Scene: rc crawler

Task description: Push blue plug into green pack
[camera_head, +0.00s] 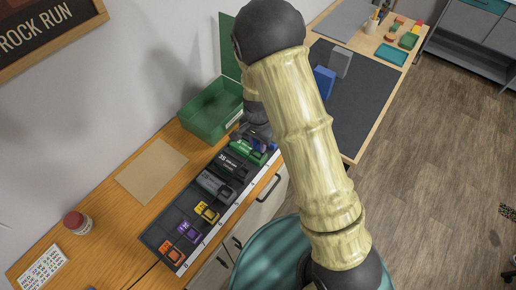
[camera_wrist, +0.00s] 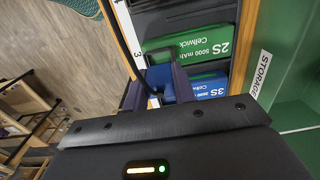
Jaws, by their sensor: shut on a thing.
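The green pack (camera_wrist: 195,50), marked 2S 5000 mAh, lies in a dark slot of the rack in the wrist view. It also shows in the head view (camera_head: 245,151), partly under my gripper (camera_head: 257,137). In the wrist view my gripper (camera_wrist: 155,85) is shut on the blue plug (camera_wrist: 160,76), close beside the near-left end of the green pack. A dark cable runs by the plug. The fingers hide much of the plug, and I cannot tell whether it touches the green pack.
A blue pack (camera_wrist: 208,88), marked 3S, lies beside the green one. The rack (camera_head: 152,237) also holds grey and black packs and orange, purple and yellow plugs. A green storage bin (camera_head: 207,117) stands behind it. A tan mat (camera_head: 150,172) lies on the bench.

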